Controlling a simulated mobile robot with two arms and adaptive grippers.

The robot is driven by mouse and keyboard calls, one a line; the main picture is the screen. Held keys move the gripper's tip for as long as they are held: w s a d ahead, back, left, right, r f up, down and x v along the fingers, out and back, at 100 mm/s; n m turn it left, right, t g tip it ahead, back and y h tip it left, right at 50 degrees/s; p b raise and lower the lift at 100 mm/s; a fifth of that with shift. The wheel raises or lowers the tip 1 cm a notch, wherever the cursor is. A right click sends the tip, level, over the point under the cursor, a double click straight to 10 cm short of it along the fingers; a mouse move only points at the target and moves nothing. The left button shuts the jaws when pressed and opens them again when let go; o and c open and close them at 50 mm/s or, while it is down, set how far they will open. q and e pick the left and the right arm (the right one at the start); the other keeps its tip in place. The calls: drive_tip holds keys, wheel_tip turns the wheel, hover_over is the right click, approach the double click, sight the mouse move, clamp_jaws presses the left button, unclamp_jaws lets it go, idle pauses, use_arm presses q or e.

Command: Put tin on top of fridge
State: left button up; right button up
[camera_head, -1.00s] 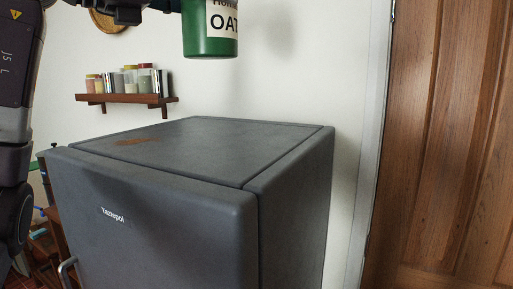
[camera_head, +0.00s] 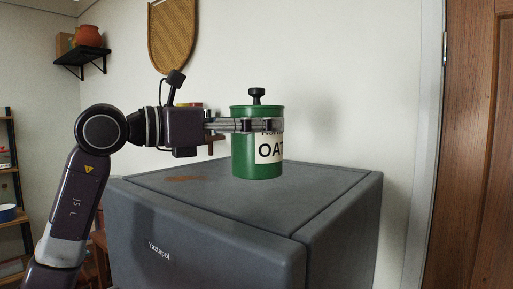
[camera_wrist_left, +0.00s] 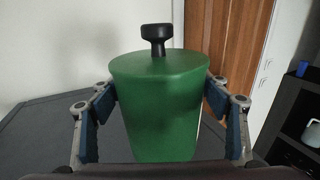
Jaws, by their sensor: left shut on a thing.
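The tin (camera_head: 256,160) is green with a white label reading "OAT" and a lid with a black knob. It is upright over the top of the dark grey fridge (camera_head: 325,185). Its base appears at or just above the fridge top; I cannot tell whether it touches. My left gripper (camera_head: 270,125) comes in from the left and is shut around the tin's upper body. In the left wrist view the tin (camera_wrist_left: 160,110) stands between the two fingers of the left gripper (camera_wrist_left: 160,95). My right gripper is not in view.
A reddish-brown patch (camera_head: 186,178) marks the fridge top's left part. A wooden door (camera_head: 475,150) is at right. The fridge top's right side is free.

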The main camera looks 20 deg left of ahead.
sight(256, 147)
use_arm(q)
drive_tip(key=shift+a+f, duration=0.1)
drive_tip(key=shift+f, duration=0.7)
drive_tip(key=shift+d+f, duration=0.2)
drive_tip(key=shift+f, duration=0.7)
drive_tip(key=shift+a+f, duration=0.15)
drive_tip(key=shift+f, duration=0.45)
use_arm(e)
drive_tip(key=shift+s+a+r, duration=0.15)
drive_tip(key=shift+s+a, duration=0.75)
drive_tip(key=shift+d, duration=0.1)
